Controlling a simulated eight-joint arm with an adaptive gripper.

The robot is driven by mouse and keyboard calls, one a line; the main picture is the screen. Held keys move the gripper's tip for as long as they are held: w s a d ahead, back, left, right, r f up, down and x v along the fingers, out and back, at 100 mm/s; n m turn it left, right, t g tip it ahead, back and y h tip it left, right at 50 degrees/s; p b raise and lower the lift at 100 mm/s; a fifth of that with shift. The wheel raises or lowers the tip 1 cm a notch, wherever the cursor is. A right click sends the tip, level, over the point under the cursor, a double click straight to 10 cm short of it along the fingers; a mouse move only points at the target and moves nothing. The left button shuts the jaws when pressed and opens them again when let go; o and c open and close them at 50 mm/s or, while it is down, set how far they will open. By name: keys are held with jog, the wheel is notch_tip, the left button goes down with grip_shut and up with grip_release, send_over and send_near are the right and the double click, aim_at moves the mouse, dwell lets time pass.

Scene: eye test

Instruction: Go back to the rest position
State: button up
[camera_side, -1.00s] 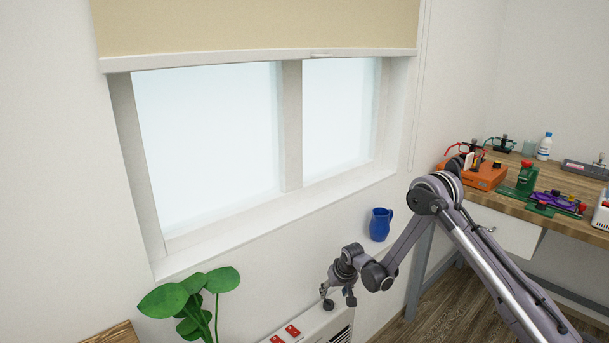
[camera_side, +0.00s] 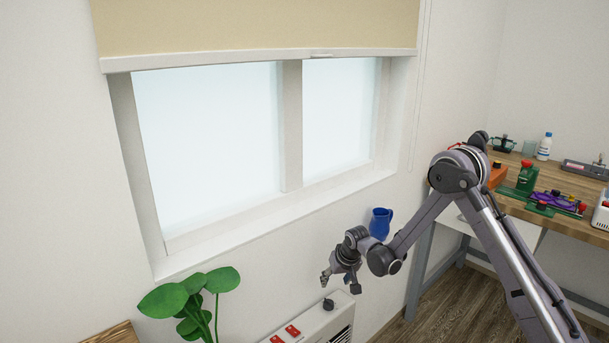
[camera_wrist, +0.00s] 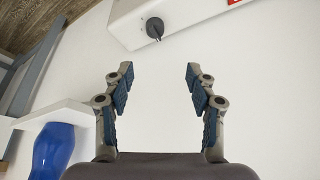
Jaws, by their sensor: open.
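My gripper (camera_side: 340,283) is open and empty in the side view, raised a little above the white heater (camera_side: 318,322) and clear of its black knob (camera_side: 328,304). In the wrist view my gripper (camera_wrist: 160,92) shows two spread fingers with blue pads and nothing between them. The heater's knob (camera_wrist: 154,28) shows beyond the fingertips there, apart from them.
A blue jug (camera_side: 380,223) stands behind my forearm, on a small white ledge seen in the wrist view (camera_wrist: 55,115). The heater has red switches (camera_side: 292,331). A plant (camera_side: 190,300) is at left, the wooden workbench (camera_side: 560,180) at right.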

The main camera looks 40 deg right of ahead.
jog(key=s+a+r+n, duration=0.1)
jog(key=s+a+r, duration=0.15)
jog(key=r, duration=0.35)
jog(key=s+a+r+n+t, duration=0.1)
jog(key=s+a+r, duration=0.15)
jog(key=r, duration=0.35)
jog(key=s+a+r+n, duration=0.1)
jog(key=s+a+r, duration=0.15)
jog(key=r, duration=0.35)
jog(key=s+a+r+n+t, duration=0.1)
jog(key=s+a+r, duration=0.1)
jog(key=s, duration=0.6)
jog(key=s+a+r+n+y, duration=0.1)
jog(key=s+a+r, duration=0.2)
jog(key=s, duration=0.5)
jog(key=shift+s+a+r+n+t+y, duration=0.15)
jog(key=shift+s+r+n+t+y, duration=0.15)
jog(key=shift+n+t, duration=0.1)
